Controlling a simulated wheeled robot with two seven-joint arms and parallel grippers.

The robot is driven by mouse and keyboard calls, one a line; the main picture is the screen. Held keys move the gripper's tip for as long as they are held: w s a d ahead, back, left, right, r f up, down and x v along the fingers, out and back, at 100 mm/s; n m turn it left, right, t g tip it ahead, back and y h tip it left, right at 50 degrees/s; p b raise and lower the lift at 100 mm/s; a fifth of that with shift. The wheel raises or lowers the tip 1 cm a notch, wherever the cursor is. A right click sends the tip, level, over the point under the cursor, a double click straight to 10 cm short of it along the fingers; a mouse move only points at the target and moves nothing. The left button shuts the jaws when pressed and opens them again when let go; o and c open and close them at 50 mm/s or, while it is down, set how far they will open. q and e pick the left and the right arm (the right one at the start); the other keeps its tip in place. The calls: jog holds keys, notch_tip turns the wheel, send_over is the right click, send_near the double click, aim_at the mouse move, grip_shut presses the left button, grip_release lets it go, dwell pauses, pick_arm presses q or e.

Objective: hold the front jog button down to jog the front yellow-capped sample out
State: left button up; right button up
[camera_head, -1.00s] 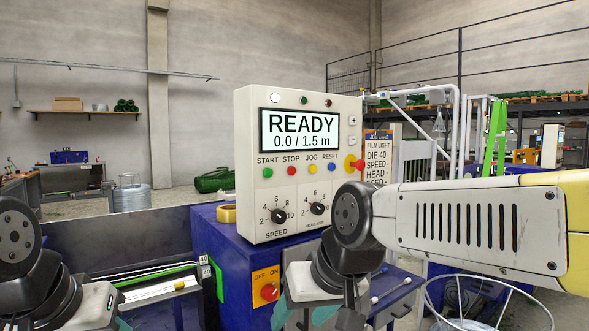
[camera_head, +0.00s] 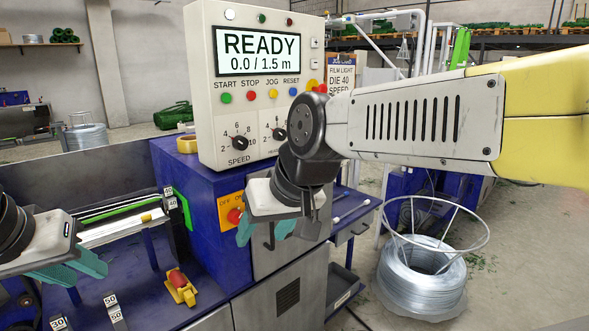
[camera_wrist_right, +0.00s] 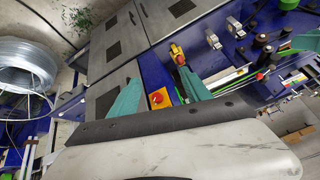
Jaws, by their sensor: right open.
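A small yellow box with a red button (camera_head: 180,287) stands on the blue bench at lower left; it also shows in the right wrist view (camera_wrist_right: 177,53). The control panel (camera_head: 205,75) reads READY, 0.0 / 1.5 m, with a yellow JOG button (camera_head: 273,94). A yellow-capped rod (camera_head: 146,217) lies in the trough left of the panel. My right gripper (camera_head: 265,232) is empty in front of the OFF/ON switch; its teal fingers are apart in the right wrist view (camera_wrist_right: 160,96). My left gripper (camera_head: 80,268) hangs over the bench's left side; its finger gap is unclear.
A yellow OFF/ON plate with a red knob (camera_head: 234,215) is on the blue cabinet front. A wire coil (camera_head: 422,278) stands on the floor at right. A side shelf (camera_head: 352,222) holds thin rods.

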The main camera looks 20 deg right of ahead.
grip_shut()
dwell(1.5)
